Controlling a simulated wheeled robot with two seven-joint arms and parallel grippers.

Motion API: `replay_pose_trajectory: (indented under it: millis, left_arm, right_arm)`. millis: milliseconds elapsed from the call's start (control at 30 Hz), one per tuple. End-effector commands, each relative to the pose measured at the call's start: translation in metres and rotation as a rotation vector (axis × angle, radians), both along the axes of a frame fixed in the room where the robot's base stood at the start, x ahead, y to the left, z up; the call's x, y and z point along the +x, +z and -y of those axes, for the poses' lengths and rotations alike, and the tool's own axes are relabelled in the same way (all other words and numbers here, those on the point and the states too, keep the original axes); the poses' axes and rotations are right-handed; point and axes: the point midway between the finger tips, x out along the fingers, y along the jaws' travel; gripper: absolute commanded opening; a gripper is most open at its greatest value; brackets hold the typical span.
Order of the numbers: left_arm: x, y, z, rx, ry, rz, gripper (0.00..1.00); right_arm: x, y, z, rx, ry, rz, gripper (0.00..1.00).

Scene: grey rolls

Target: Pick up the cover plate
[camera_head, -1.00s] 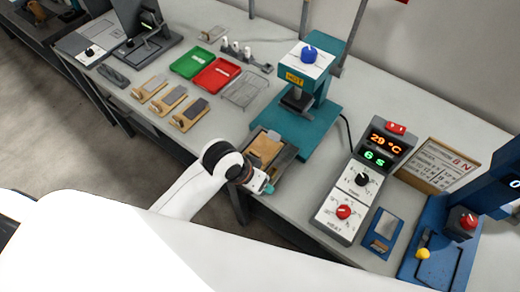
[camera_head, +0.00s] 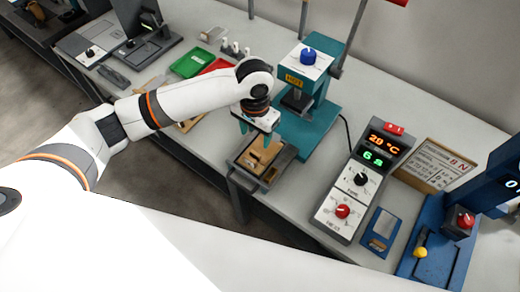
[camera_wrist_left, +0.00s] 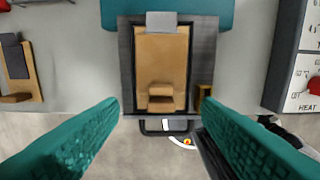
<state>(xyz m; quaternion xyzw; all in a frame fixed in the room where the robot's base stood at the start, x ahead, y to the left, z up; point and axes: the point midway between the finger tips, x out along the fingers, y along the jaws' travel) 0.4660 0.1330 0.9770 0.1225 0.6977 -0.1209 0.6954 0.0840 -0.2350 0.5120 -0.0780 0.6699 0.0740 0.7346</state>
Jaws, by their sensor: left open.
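A tan plate with a raised block near its front, which looks like the cover plate, lies in a dark fixture (camera_head: 236,160) at the front table edge. In the left wrist view the tan plate (camera_wrist_left: 160,60) sits inside the dark frame, with its raised block toward the gripper. My left gripper (camera_head: 256,133) is open and empty, above the fixture and pointing down. Its teal fingers (camera_wrist_left: 160,103) lie left and right of the plate in the left wrist view, apart from it. My right gripper is in no view.
The teal press (camera_head: 310,125) stands right behind the fixture. A heater control box (camera_head: 345,205) is to the right. Green (camera_head: 188,64) and red trays lie behind my left arm, which partly hides the wooden holders. A blue station stands at far right.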

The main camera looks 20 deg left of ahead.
Motion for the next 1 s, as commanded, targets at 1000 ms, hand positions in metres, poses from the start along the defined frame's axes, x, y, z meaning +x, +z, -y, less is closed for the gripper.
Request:
replay_pose_trajectory:
  millis: [1000]
  left_arm:
    - [-0.003,-0.09,0.001,-0.002,-0.003,0.003,0.53]
  right_arm:
    - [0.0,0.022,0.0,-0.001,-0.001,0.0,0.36]
